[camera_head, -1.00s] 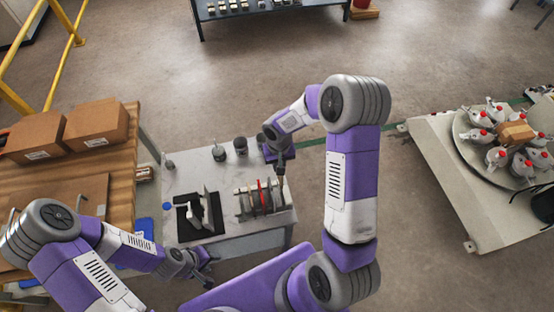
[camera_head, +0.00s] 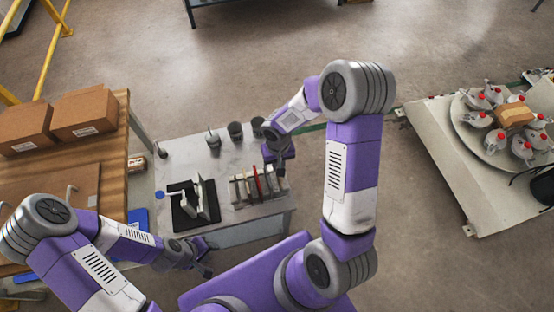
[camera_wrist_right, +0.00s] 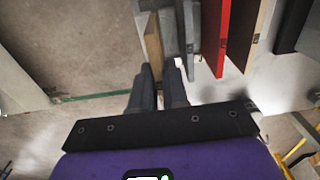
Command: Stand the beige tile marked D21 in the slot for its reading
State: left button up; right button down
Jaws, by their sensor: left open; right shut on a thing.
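My right gripper (camera_head: 279,168) is at the right end of a row of upright tiles (camera_head: 245,187) on the grey table. In the right wrist view the right gripper (camera_wrist_right: 158,78) is shut on the edge of a thin beige tile (camera_wrist_right: 153,45), which stands beside the row. No D21 mark or slot label can be read. Grey tiles (camera_wrist_right: 191,25), a red tile (camera_wrist_right: 222,35) and a brownish tile (camera_wrist_right: 246,35) stand to its right in that view. My left gripper (camera_head: 204,264) is open and empty, in front of the table.
A black mat (camera_head: 181,218) with a pale upright device (camera_head: 205,200) lies left of the row. Dark cups (camera_head: 235,131) stand at the table's back. A wooden bench with cardboard boxes (camera_head: 84,112) is at left; a platform with red-capped bottles (camera_head: 481,119) is at right.

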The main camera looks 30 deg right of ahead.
jog(key=shift+s+a+f+b, duration=0.1)
jog(key=shift+s+f+b, duration=0.3)
jog(key=shift+s, duration=0.05)
jog(key=shift+s+a, duration=0.1)
jog(key=shift+s, duration=0.05)
jog(key=shift+f+b, duration=0.15)
jog(key=shift+b, duration=0.25)
jog(key=shift+f+b, duration=1.45)
jog(key=shift+b, duration=0.05)
jog(key=c, duration=1.1)
grip_release()
jog(key=shift+o, duration=0.2)
